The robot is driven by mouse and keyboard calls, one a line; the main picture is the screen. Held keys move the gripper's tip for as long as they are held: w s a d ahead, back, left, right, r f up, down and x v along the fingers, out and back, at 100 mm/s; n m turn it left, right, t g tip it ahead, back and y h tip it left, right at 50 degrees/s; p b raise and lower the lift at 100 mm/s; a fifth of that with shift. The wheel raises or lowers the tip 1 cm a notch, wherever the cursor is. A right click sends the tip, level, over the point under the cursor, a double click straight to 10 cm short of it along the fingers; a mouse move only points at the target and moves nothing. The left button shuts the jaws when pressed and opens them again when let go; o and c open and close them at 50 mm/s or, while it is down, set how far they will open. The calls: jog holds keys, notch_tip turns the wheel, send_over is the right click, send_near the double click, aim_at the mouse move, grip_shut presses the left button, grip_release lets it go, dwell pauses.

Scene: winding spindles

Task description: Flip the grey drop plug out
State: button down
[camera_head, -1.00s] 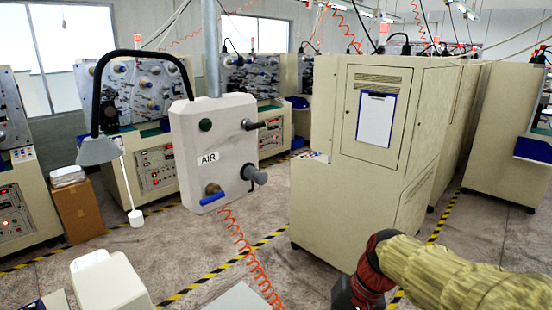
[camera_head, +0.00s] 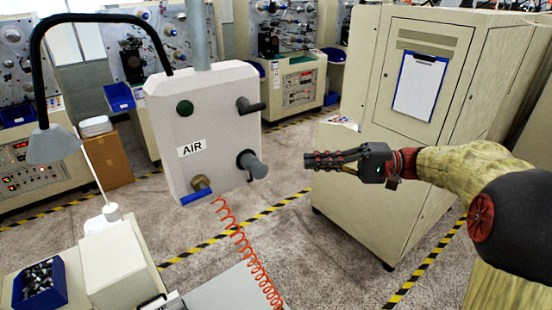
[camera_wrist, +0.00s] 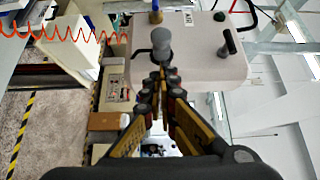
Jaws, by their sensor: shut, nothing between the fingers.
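The grey drop plug (camera_head: 254,165) sticks out from the lower right of the pale AIR box (camera_head: 208,125), on a dark round mount. It also shows in the wrist view (camera_wrist: 161,43), just beyond my fingertips. My gripper (camera_head: 309,160) is shut and empty, its fingers pointing left toward the plug at about the same height. In the head view a gap shows between the fingertips and the plug. In the wrist view the fingertips (camera_wrist: 162,70) overlap the plug's lower end, and I cannot tell contact from there.
A dark handle (camera_head: 250,106) sits above the plug; a brass valve with a blue lever (camera_head: 197,197) is at the box's bottom. A red coiled hose (camera_head: 245,250) hangs below. A cream cabinet (camera_head: 400,150) stands behind my arm. A lamp (camera_head: 52,144) is at left.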

send_near(254, 166)
jog(key=w+a+f, duration=0.2)
jog(key=w+a, duration=0.3)
jog(key=a, duration=0.1)
jog(key=shift+d+f+p, duration=0.1)
jog(key=shift+p, duration=0.25)
jog(key=s+d, duration=0.1)
jog(key=s+b, duration=0.1)
jog(key=shift+s+d, duration=0.35)
